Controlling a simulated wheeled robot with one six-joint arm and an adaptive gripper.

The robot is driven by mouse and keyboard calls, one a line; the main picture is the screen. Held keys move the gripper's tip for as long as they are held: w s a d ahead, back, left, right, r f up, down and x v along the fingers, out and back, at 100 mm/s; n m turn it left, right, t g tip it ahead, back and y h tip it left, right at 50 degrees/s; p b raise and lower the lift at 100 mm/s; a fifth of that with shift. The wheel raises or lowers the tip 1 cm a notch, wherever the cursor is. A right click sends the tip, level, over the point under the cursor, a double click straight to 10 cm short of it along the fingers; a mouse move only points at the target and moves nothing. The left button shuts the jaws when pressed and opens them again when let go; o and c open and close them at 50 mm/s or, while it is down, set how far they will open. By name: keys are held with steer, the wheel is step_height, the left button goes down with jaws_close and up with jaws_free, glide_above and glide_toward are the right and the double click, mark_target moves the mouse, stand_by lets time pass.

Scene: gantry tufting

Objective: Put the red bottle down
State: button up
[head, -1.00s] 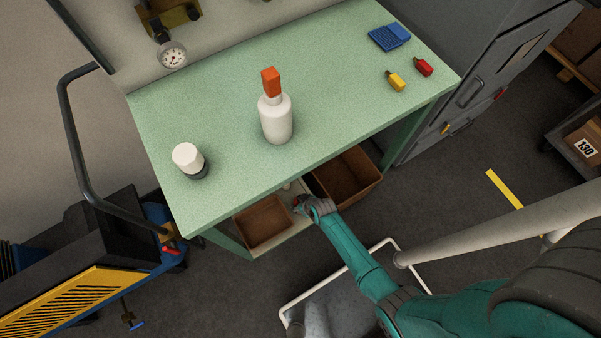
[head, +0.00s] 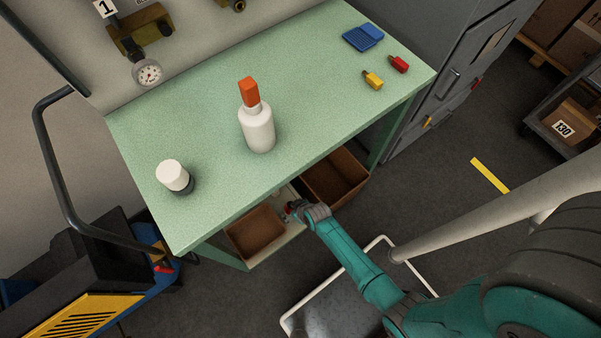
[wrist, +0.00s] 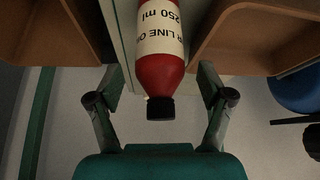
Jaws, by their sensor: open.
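The red bottle (wrist: 160,72) has a white label reading "250 ml" and a black cap. In the wrist view it lies between two brown bins, its cap end towards my gripper (wrist: 160,105). My fingers are spread on either side of the cap end, with a visible gap on both sides. In the head view my gripper (head: 293,211) is at the lower shelf (head: 282,236) under the green bench, and the bottle is mostly hidden there. I cannot tell whether the bottle is upright or what it rests on.
Brown bins stand left (head: 256,232) and right (head: 335,180) of my gripper. The green bench top (head: 210,130) overhangs them, with a white orange-capped bottle (head: 257,128) and a white-topped jar (head: 174,177) on it. A white-framed cart (head: 310,300) is beneath my arm.

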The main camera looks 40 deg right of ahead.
steer(key=v, duration=0.9)
steer(key=shift+r, duration=0.1)
steer(key=s+r+m+t+h, duration=0.1)
steer(key=s+r+t, duration=0.3)
steer(key=s+r, duration=0.9)
steer(key=s+r+t, duration=0.2)
steer(key=s+r, duration=0.2)
steer(key=r, duration=0.9)
steer(key=s+a+r+t, duration=0.1)
steer(key=s+r+t, duration=0.2)
steer(key=r, duration=1)
steer(key=shift+s+a+m, duration=0.2)
steer(key=shift+s+m, duration=0.1)
steer(key=shift+s, duration=0.55)
